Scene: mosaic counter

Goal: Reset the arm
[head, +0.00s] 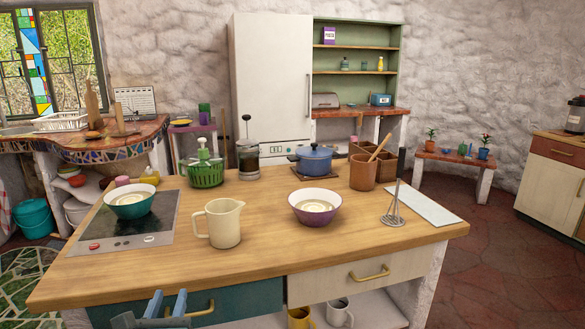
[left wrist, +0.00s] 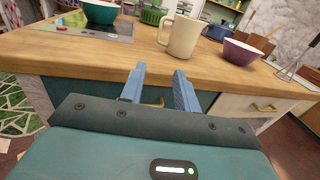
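My left gripper (head: 166,304) shows at the bottom left of the head view, in front of the teal drawer (head: 232,298) of the wooden island counter (head: 262,232). Its two blue fingers are apart with nothing between them. In the left wrist view the same gripper (left wrist: 160,82) is open below the counter's front edge, with a brass drawer handle (left wrist: 157,102) seen beyond the fingers. Whether the fingers touch the drawer or handle I cannot tell. My right gripper shows in neither view.
On the counter stand a cream pitcher (head: 224,222), a purple bowl (head: 315,206), a teal bowl (head: 131,202) on a black cooktop (head: 160,222), a blue pot (head: 314,158), a utensil holder (head: 363,172) and a whisk (head: 393,210). Mugs (head: 338,313) sit on a low shelf. The floor at right is clear.

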